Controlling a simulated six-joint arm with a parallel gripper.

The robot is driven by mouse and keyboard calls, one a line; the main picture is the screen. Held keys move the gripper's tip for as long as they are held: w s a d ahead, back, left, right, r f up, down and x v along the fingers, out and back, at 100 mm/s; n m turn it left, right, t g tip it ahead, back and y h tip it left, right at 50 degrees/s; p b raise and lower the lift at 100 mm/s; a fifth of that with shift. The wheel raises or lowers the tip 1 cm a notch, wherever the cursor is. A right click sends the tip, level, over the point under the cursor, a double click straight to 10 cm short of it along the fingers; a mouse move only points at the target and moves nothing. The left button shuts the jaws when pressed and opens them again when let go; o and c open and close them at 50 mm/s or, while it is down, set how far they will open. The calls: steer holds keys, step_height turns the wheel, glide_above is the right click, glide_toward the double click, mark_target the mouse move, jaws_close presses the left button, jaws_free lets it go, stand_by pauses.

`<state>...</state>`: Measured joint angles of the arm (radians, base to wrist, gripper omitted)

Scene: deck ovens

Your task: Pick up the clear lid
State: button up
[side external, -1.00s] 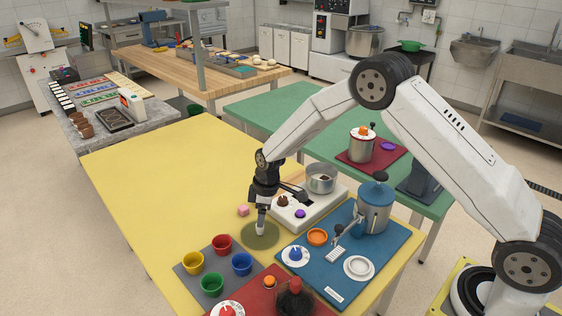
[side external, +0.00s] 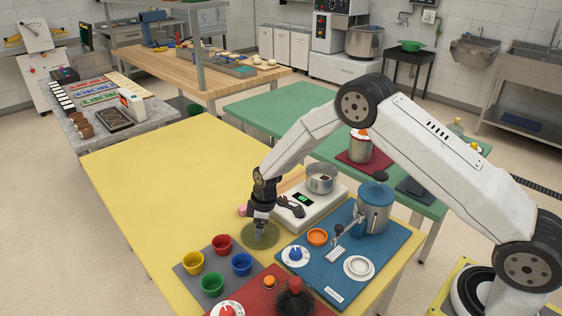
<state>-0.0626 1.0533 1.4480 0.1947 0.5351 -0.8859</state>
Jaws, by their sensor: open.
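A round, flat, olive-tinted disc (side external: 270,240) lies on the yellow table; it may be the clear lid, but I cannot tell for sure whether it is see-through. My gripper (side external: 259,236) points down over the disc, with its fingertips at or just above the disc's middle. The jaws are open. Whether a finger touches the disc, or whether a knob stands between the fingers, is too small to tell. My gripper covers part of the disc.
A white scale (side external: 296,221) with a metal pot (side external: 321,178) stands right behind my gripper. Coloured cups (side external: 222,243) stand in front. A blue mat (side external: 330,272) with several items lies to the right. The table's left is clear.

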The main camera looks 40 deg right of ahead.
jaws_close()
steer(key=shift+r, duration=0.1)
stand_by(0.3)
steer(key=shift+r, duration=0.75)
steer(key=s+d+r, duration=0.1)
steer(key=s+r, duration=1)
steer(key=s, duration=0.3)
steer(key=shift+r, duration=0.15)
